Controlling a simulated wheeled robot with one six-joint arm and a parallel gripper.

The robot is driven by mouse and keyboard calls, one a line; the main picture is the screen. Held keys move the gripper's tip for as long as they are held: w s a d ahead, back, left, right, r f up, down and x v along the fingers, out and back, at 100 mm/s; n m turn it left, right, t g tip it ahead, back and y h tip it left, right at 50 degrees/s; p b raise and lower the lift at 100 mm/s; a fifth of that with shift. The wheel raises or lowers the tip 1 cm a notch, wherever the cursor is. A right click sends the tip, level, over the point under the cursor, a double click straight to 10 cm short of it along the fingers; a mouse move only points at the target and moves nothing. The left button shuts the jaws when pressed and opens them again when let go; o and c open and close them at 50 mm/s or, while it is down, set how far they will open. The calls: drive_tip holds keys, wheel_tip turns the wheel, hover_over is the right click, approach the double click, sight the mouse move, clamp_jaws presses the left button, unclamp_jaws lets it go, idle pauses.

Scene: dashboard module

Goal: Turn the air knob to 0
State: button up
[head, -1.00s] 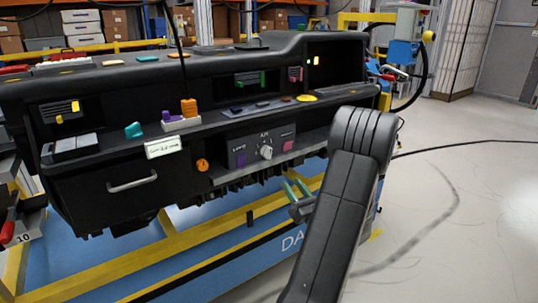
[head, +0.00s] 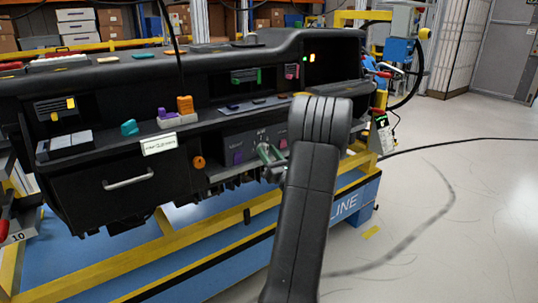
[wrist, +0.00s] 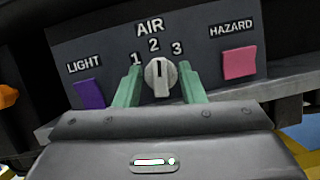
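The pale air knob (wrist: 160,77) sits on the dark control panel (wrist: 215,75) under the word AIR. Its dark mark points up at the 2, with 1 to its left and 3 to its right. No 0 label is visible in the wrist view. My gripper (wrist: 159,70) is open, with one green finger on each side of the knob. A gap shows at the left finger; the right finger looks very close, and I cannot tell if it touches.
A purple LIGHT button (wrist: 89,94) is left of the knob and a pink HAZARD button (wrist: 240,63) is right. An orange round knob (head: 198,162) and a drawer handle (head: 129,180) are farther left. Open floor (head: 450,220) lies to the right.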

clamp_jaws()
drive_tip(key=shift+f+n+y+b, duration=0.15)
drive_tip(key=shift+n+y+b, duration=0.2)
drive_tip(key=shift+n+y, duration=0.05)
drive_tip(key=n+g+y+b, duration=0.1)
drive_tip(key=n+b, duration=0.1)
drive_tip(key=n, duration=0.1)
drive_tip(key=shift+d+f+n+g+b, duration=0.1)
drive_tip(key=shift+n+g+b, duration=0.2)
drive_tip(key=shift+n+b, duration=0.1)
drive_tip(key=n+g+y+b, duration=0.1)
drive_tip(key=n, duration=0.1)
drive_tip(key=n+g+y+b, duration=0.1)
drive_tip(key=n, duration=0.2)
drive_tip(key=shift+b, duration=0.3)
drive_tip(key=n+g+b, duration=0.1)
drive_tip(key=n, duration=0.3)
drive_tip(key=n+g+y+b, duration=0.1)
drive_tip(key=n+g+b, duration=0.1)
drive_tip(key=n, duration=0.2)
drive_tip(key=shift+r+n+g, duration=0.2)
drive_tip(key=shift+n+g, duration=0.1)
drive_tip(key=n+g+b, duration=0.1)
drive_tip(key=n, duration=0.2)
drive_tip(key=n+g+h+b, duration=0.1)
drive_tip(key=n, duration=0.2)
drive_tip(key=shift+r+n, duration=0.1)
drive_tip(key=shift+n, duration=0.3)
